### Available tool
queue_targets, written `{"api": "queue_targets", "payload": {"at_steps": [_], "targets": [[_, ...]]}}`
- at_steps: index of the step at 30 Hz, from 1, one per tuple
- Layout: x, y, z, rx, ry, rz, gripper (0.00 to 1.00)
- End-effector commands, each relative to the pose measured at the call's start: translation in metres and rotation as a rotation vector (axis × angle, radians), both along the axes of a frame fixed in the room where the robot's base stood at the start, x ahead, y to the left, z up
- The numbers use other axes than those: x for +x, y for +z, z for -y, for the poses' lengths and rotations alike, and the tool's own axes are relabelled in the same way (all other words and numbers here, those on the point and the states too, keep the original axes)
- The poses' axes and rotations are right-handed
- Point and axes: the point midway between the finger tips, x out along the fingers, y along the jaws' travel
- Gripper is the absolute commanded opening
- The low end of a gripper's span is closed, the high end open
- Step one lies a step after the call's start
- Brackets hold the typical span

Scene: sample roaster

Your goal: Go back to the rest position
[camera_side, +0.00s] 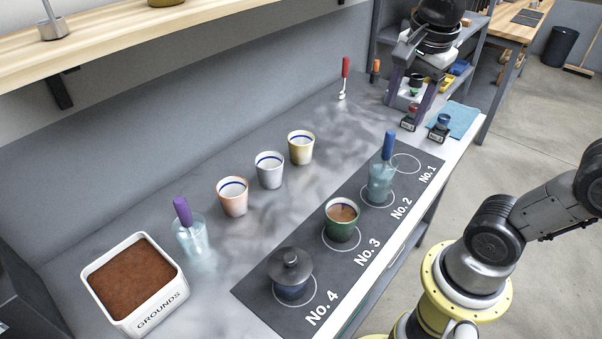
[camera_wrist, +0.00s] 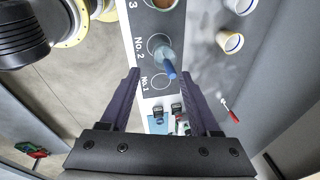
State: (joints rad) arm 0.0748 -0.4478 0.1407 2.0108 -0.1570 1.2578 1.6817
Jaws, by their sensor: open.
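My gripper (camera_side: 413,98) is at the back right in the side view, above the far end of the counter. Its two dark purple fingers are spread with nothing between them; they also show in the wrist view (camera_wrist: 160,72). Below the gripper in the wrist view is the dark numbered mat (camera_wrist: 144,92). Its No. 1 circle is empty. A clear glass with a blue-handled tool (camera_side: 381,180) stands on No. 2. A dark lidded cup (camera_side: 291,280) is on No. 4.
Three cups, orange (camera_side: 233,202), grey (camera_side: 269,176) and yellow (camera_side: 301,153), stand behind the mat. A grounds box (camera_side: 150,312) and a glass with a purple-handled tool (camera_side: 190,240) are at left.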

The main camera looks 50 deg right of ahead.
Motion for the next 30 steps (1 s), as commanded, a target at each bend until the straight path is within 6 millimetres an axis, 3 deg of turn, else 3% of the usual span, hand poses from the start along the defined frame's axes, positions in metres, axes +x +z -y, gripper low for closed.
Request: {"api": "queue_targets", "payload": {"at_steps": [3,9,18,24,30], "targets": [[-0.023,-0.006,-0.015,-0.027,0.286,0.048,0.63],[-0.048,-0.025,-0.034,-0.124,0.775,0.108,0.63],[-0.061,-0.055,-0.048,-0.327,1.398,0.119,0.63],[-0.056,-0.055,-0.05,-0.424,1.61,0.107,0.63],[-0.056,-0.055,-0.05,-0.439,1.644,0.102,0.63]]}}
